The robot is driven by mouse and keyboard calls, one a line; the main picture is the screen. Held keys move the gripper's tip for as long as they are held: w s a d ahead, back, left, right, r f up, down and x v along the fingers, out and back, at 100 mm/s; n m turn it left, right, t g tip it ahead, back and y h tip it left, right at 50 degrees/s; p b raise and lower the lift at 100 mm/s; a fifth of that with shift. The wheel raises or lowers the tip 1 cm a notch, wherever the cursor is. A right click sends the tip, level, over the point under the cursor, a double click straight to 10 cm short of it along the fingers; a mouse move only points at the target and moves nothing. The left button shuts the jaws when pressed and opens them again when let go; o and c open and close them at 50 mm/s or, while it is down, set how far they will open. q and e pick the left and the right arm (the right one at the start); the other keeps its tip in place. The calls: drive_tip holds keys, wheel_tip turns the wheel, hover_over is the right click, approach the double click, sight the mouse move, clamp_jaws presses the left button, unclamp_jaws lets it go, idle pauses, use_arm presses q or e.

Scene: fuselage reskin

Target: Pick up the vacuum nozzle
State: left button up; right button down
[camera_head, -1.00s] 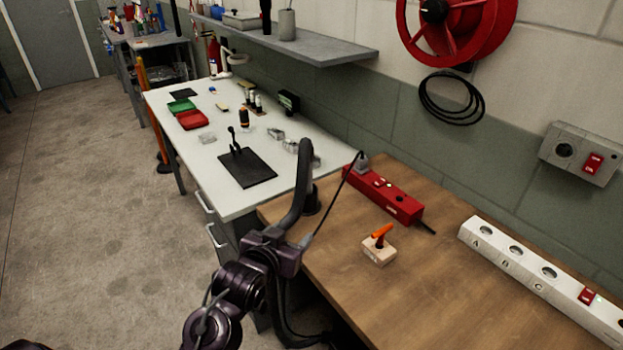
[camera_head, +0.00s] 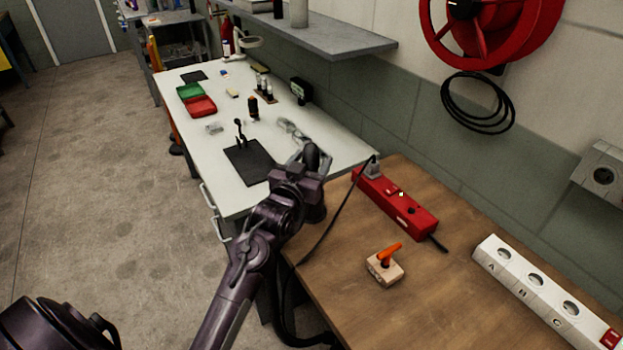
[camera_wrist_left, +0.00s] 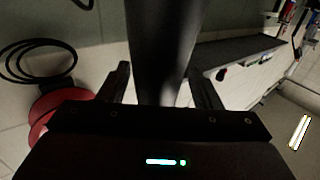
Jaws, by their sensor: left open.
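The vacuum nozzle is a dark tube at the near corner of the wooden bench. In the head view my left gripper and wrist cover most of it, and only dark parts show (camera_head: 314,207). In the left wrist view the dark tube (camera_wrist_left: 163,35) runs between the two fingers. My left gripper (camera_head: 314,168) is at the tube, its fingers spread on both sides of it in the left wrist view (camera_wrist_left: 158,72). A gap shows beside the tube; contact cannot be told. My right gripper is not in view.
A red power box (camera_head: 408,212) with a plugged cable lies right of the gripper. A wooden block with an orange lever (camera_head: 384,268) and a white socket strip (camera_head: 535,290) are on the wooden bench (camera_head: 345,300). A white table (camera_head: 225,175) stands behind. A shelf (camera_head: 330,38) overhangs it.

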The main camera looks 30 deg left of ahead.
use_arm(q)
drive_tip(key=c, duration=1.2)
clamp_jaws()
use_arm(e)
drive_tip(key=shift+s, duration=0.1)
use_arm(q)
drive_tip(key=shift+r, duration=0.1)
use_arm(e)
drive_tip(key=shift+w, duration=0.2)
